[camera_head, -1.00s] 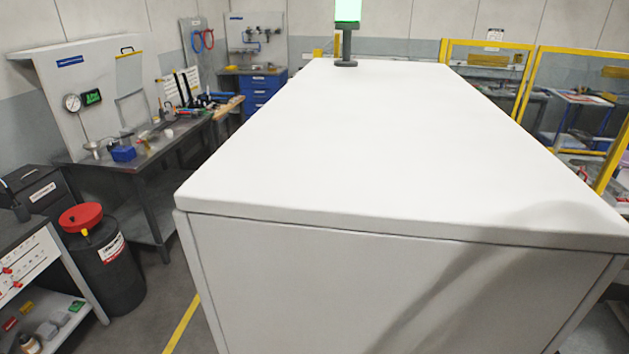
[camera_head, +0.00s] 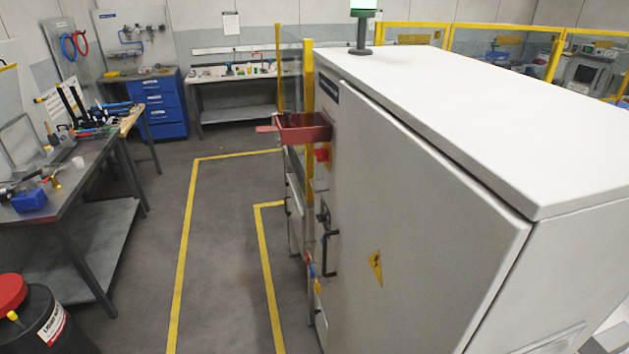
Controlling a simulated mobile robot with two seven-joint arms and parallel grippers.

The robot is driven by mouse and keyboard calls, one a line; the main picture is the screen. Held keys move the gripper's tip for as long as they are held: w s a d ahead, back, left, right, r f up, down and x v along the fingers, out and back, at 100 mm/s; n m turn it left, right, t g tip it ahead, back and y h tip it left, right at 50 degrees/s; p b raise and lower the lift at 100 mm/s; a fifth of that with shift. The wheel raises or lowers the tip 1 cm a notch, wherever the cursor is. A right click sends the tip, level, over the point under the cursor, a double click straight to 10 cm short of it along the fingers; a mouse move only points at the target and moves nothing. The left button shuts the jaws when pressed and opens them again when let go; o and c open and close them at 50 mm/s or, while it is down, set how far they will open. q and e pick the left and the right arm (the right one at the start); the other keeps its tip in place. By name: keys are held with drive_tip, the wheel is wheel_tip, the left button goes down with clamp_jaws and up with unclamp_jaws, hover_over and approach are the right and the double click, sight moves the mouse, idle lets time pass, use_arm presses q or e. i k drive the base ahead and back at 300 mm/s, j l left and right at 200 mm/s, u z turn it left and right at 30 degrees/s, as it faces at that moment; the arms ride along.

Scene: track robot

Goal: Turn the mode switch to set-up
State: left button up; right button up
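No mode switch can be made out in the head view. A large light-grey cabinet (camera_head: 420,215) fills the right half, with a yellow warning triangle (camera_head: 376,267) on its side. On the cabinet's far left side, seen at a steep angle, are a red part (camera_head: 322,155), a dark handle-like fitting (camera_head: 328,240) and small red and blue parts (camera_head: 310,262); these are too small and oblique to identify. Neither of my grippers is in view.
A floor aisle (camera_head: 222,235) with yellow lines runs along the cabinet's left. A red tray (camera_head: 303,128) juts from the cabinet over the aisle. A workbench (camera_head: 75,165) and a black bin with red lid (camera_head: 40,318) stand left. A blue drawer unit (camera_head: 160,105) stands behind.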

sight(321, 218)
drive_tip(key=i+j+z, duration=0.85)
drive_tip(key=j, duration=0.35)
drive_tip(key=i+j+z, duration=0.45)
drive_tip(key=j, duration=0.4)
drive_tip(key=i+j+z, duration=0.15)
drive_tip(key=j+z, duration=0.25)
drive_tip(key=j, duration=0.45)
drive_tip(key=j+z, duration=0.45)
drive_tip(key=j, duration=0.45)
drive_tip(key=j+z, duration=0.4)
drive_tip(key=j, duration=0.55)
drive_tip(key=k, duration=0.05)
